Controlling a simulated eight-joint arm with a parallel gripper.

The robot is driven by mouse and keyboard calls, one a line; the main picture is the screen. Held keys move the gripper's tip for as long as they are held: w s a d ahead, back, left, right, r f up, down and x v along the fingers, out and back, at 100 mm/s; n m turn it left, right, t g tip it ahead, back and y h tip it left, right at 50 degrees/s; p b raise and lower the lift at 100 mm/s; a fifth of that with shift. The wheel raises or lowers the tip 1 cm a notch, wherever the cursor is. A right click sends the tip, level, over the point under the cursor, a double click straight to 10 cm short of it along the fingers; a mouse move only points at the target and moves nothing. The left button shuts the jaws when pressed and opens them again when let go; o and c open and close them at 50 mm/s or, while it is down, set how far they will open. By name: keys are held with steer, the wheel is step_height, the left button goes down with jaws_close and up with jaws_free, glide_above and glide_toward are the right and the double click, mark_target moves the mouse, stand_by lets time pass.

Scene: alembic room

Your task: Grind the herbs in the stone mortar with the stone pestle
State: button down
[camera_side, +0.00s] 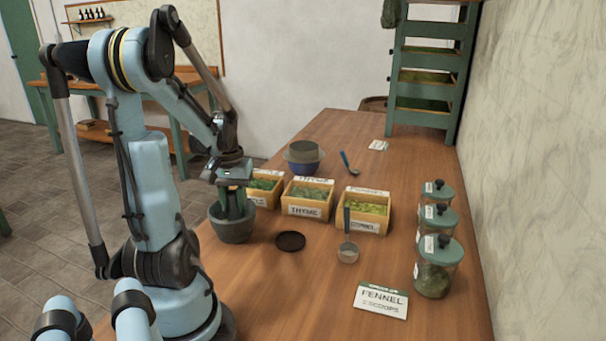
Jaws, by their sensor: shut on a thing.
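The dark grey stone mortar (232,229) stands on the wooden table, just right of my arm. My gripper (235,197) points down over the mortar, with its fingertips at or inside the mouth. It is shut on the pestle, which is mostly hidden by the fingers and the mortar wall. The herbs inside the mortar cannot be seen from this side.
Wooden boxes of herbs, including the thyme box (308,209) and fennel box (362,227), stand close right of the mortar. A dark round disc (290,241), a scoop (348,254), a fennel card (381,299) and lidded jars (433,283) lie further right.

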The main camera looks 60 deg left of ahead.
steer(key=shift+s+a+r, duration=0.1)
steer(key=shift+s+a, duration=0.3)
steer(key=shift+a, duration=0.15)
steer(key=shift+d, duration=0.8)
steer(key=shift+w+a, duration=0.45)
steer(key=shift+a, duration=0.25)
steer(key=shift+s+d, duration=0.25)
steer(key=shift+s, duration=0.45)
steer(key=shift+w+d, duration=0.25)
steer(key=shift+w, duration=0.45)
steer(key=shift+s+a+f, duration=0.2)
steer(key=shift+s+a, duration=0.35)
steer(key=shift+a, duration=0.1)
steer(key=shift+s+d, duration=0.3)
steer(key=shift+d, duration=0.3)
steer(key=shift+w+a+r, duration=0.2)
steer(key=shift+w+a, duration=0.3)
steer(key=shift+w, duration=0.2)
steer(key=shift+s+d+f, duration=0.1)
steer(key=shift+s+d, duration=0.1)
steer(key=shift+s, duration=0.5)
steer(key=shift+w+d+f, duration=0.1)
steer(key=shift+w+d, duration=0.15)
steer(key=shift+w, duration=0.5)
steer(key=shift+s+a, duration=0.3)
steer(key=shift+a, duration=0.3)
